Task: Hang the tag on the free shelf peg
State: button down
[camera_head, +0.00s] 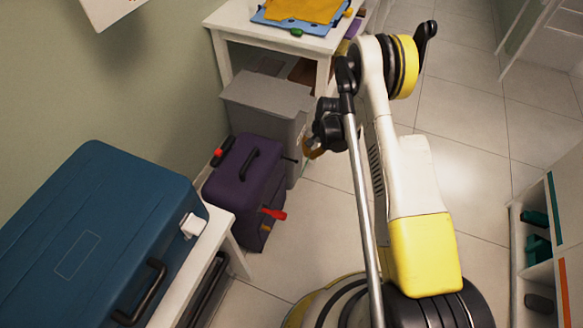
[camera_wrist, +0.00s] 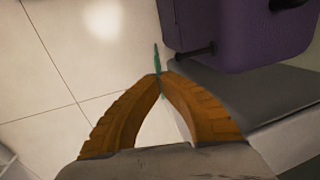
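In the wrist view my gripper (camera_wrist: 160,76) has its orange fingertips closed together on a thin green piece (camera_wrist: 156,57), seen edge-on; it looks like the tag. A short dark peg (camera_wrist: 196,51) sticks out from the purple case (camera_wrist: 240,35), to the right of the green piece and apart from it. In the head view the dark peg (camera_head: 290,159) juts from the side of the purple case (camera_head: 228,181), and my gripper (camera_head: 314,150) is to its right. The tag is too small to make out there. Any hole in it cannot be seen.
A red piece (camera_head: 274,214) shows lower on the purple case. A grey box (camera_head: 268,95) stands behind it, by a white table (camera_head: 316,42). A large blue case (camera_head: 90,240) is at left. A shelf unit (camera_head: 540,235) is at right. Tiled floor lies between.

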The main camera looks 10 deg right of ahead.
jog(key=shift+s+d, duration=0.65)
jog(key=shift+d, duration=0.25)
jog(key=shift+s+d, duration=0.6)
jog(key=shift+d, duration=0.25)
jog(key=shift+r, duration=0.15)
